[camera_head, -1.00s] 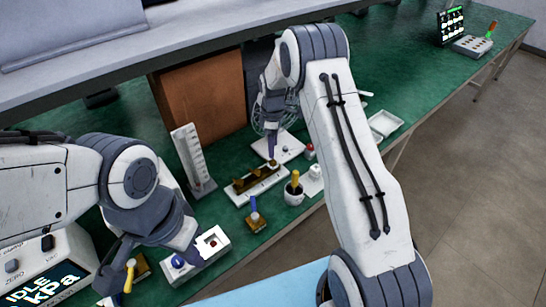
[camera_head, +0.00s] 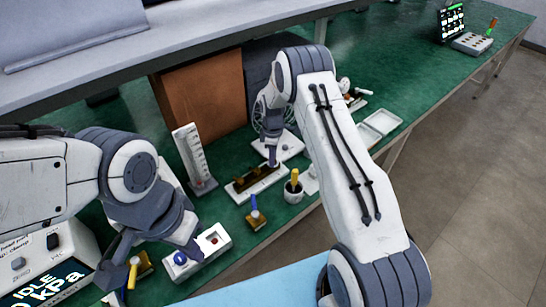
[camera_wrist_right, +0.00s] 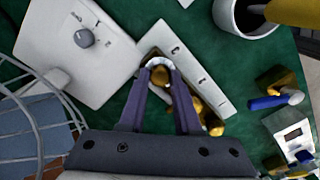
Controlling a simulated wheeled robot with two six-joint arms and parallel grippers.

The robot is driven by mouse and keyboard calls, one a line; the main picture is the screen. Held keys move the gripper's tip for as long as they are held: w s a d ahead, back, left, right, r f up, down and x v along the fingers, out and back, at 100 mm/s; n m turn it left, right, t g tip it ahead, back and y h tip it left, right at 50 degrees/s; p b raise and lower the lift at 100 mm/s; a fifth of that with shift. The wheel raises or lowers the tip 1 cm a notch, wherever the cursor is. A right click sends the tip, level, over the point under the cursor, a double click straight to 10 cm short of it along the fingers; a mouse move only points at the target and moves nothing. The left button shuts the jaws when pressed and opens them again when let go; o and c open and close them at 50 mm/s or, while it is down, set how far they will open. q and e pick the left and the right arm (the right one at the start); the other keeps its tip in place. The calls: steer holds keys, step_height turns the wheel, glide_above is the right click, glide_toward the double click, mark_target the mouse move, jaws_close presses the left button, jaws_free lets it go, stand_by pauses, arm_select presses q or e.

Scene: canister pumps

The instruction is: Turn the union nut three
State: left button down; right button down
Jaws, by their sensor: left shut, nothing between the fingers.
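A white fixture strip (camera_head: 240,190) with brass union fittings along it lies on the green bench in the head view. It also shows in the wrist view (camera_wrist_right: 205,75), with small marks along its edge. My right gripper (camera_wrist_right: 161,66) points down at one end of the strip, a finger on each side of a round brass nut (camera_wrist_right: 160,76). The fingertips are close around the nut, but I cannot tell whether they press on it. In the head view my right gripper (camera_head: 272,158) stands at the strip's right end. My left gripper (camera_head: 107,276) is shut and empty at the lower left.
A cup (camera_head: 293,192) with a yellow-handled tool and a blue-handled brass valve (camera_head: 255,215) stand in front of the strip. A white plate with a grey knob (camera_wrist_right: 83,38) and a wire cage (camera_wrist_right: 35,110) are close to my right gripper. A display box (camera_head: 45,275) is at lower left.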

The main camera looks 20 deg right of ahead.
steer(key=shift+m, duration=0.3)
steer(key=shift+f+m+b, duration=0.1)
steer(key=shift+m+b, duration=0.7)
steer(key=shift+m, duration=0.1)
steer(key=m+b, duration=0.1)
steer(key=m, duration=0.1)
steer(key=shift+m, duration=0.4)
steer(key=m+b, duration=0.1)
steer(key=m, duration=0.2)
steer(key=shift+m+b, duration=0.35)
steer(key=shift+m, duration=1.15)
steer(key=c, duration=0.6)
jaws_free()
